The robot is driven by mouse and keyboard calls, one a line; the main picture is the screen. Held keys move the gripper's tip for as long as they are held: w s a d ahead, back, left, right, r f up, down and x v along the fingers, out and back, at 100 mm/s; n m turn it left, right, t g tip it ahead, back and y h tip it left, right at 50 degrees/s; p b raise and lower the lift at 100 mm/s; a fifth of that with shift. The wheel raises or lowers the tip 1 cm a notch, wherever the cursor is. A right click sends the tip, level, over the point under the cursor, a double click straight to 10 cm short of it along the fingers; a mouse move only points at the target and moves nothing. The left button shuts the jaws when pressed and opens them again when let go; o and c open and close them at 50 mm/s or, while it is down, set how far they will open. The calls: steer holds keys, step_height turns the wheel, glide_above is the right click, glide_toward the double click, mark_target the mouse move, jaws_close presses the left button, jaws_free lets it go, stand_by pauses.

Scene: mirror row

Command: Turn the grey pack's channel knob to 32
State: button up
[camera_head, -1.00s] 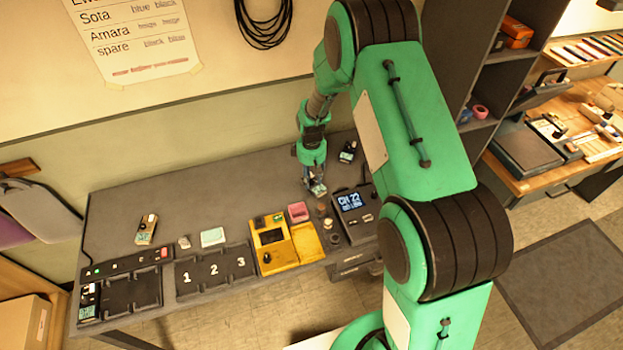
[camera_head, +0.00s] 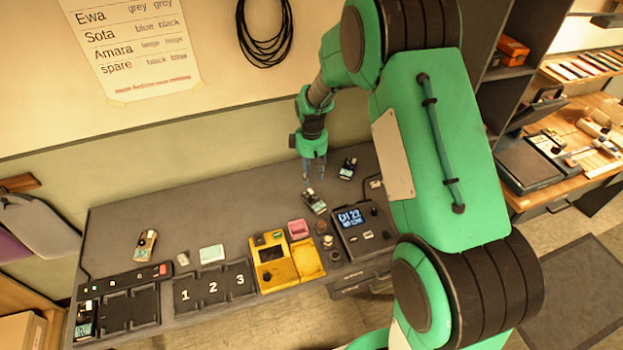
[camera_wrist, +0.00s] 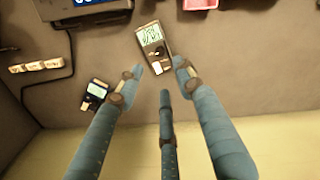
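A small grey pack (camera_head: 314,202) with a pale screen and a dark knob lies on the dark bench, left of the display unit. It also shows in the wrist view (camera_wrist: 153,43), screen towards the top and a round black knob below it. The reading on its screen is too small to tell. My gripper (camera_head: 314,181) is above and behind this pack, fingers pointing down. In the wrist view my gripper (camera_wrist: 158,78) has its fingers spread with nothing between them, apart from the pack.
A darker pack (camera_head: 348,168) lies to the right, behind the display unit (camera_head: 363,228). A yellow tester (camera_head: 272,262), a pink box (camera_head: 298,228), a numbered tray (camera_head: 213,286) and a charger strip (camera_head: 120,278) line the front. A tan pack (camera_head: 145,243) lies at the left.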

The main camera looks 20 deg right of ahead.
mark_target(311, 198)
steer(key=shift+b, duration=0.4)
steer(key=r+n+b, duration=0.1)
steer(key=n+b, duration=0.1)
steer(key=r+n+b, duration=0.1)
steer(key=n+b, duration=0.1)
steer(key=shift+b, duration=0.35)
steer(key=shift+f, duration=0.15)
step_height(311, 198, down, 14)
steer(key=b, duration=0.3)
steer(key=shift+r, duration=0.2)
stand_by(0.4)
jaws_close()
